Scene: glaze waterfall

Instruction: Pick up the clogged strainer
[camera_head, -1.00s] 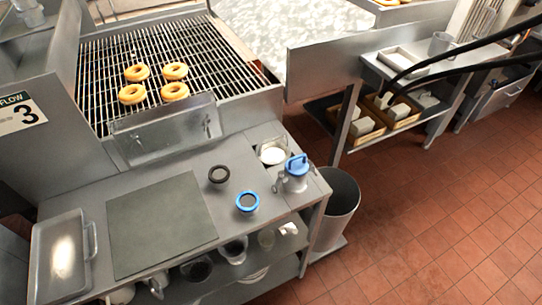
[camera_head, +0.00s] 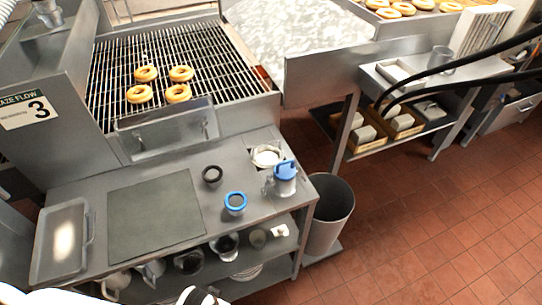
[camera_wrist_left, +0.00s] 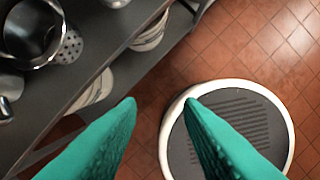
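Two small round cups that look like strainers stand on the steel worktop: one with a black rim (camera_head: 212,176) and one with a blue rim (camera_head: 235,203). Their insides look dark; I cannot tell which is clogged. My left gripper shows in the left wrist view (camera_wrist_left: 160,101), its two green fingers apart with nothing between them. It is low, beside the shelf under the worktop, not near the strainers. In the head view only white arm parts of mine show at the bottom edge. My right gripper is not in view.
A blue-topped container (camera_head: 285,180) and a white-filled pot (camera_head: 267,156) stand right of the strainers. A dark mat (camera_head: 155,212) and a metal tray (camera_head: 62,243) lie to the left. Several vessels fill the shelf below. A grey bin (camera_head: 331,210) stands at the right end.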

